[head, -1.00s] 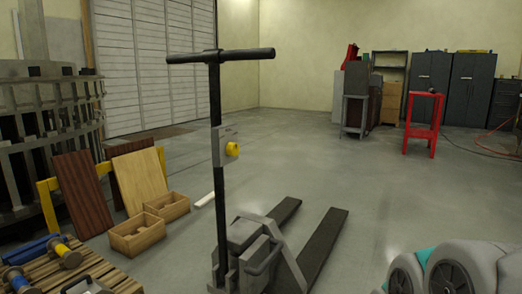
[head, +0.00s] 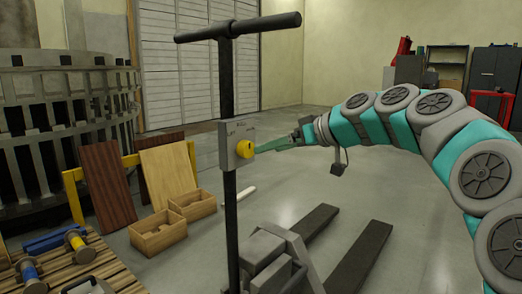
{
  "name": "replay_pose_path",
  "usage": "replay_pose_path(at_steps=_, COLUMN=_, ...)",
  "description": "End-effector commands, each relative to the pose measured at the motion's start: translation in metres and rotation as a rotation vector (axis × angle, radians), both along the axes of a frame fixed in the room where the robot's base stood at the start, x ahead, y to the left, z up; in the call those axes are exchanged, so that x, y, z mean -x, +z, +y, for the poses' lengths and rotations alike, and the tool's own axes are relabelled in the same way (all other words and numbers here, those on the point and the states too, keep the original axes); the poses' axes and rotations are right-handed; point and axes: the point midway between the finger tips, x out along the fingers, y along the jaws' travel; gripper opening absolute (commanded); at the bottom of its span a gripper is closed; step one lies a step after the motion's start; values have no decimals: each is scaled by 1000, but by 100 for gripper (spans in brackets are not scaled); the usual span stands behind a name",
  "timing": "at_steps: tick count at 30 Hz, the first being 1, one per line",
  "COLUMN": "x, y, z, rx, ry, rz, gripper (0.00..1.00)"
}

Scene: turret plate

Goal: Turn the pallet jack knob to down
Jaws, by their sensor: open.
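The pallet jack (head: 228,80) stands upright with a black T-handle and two dark forks on the floor. A grey plate (head: 229,139) on its post carries the yellow knob (head: 246,149), which faces right. Small markings on the plate are too fine to read, so I cannot tell the knob's setting. My gripper (head: 262,148) comes in from the right with its green fingers pointing at the knob. The fingertips are close beside the knob; I cannot tell whether they touch it. The fingers show nearly edge-on and overlap.
A wooden pallet (head: 85,270) with blue and yellow parts is at the lower left. Two wooden boxes (head: 158,236) and leaning boards (head: 108,185) stand behind the jack. A red stand (head: 490,98) and cabinets are far right. The floor beyond the forks is clear.

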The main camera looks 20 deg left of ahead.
Motion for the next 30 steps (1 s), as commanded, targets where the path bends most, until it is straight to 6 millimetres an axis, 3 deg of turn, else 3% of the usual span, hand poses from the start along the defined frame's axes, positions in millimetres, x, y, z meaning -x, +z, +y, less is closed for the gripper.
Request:
replay_pose_path(at_steps=8, x=-10, y=4, z=10, rx=-20, ry=4, rz=-26, gripper=87)
replay_pose_path(at_steps=21, x=-27, y=-20, z=63, rx=-17, ry=2, rz=-24, gripper=87)
replay_pose_path(at_steps=30, x=-29, y=-24, z=70, rx=-18, ry=1, rz=-24, gripper=87)
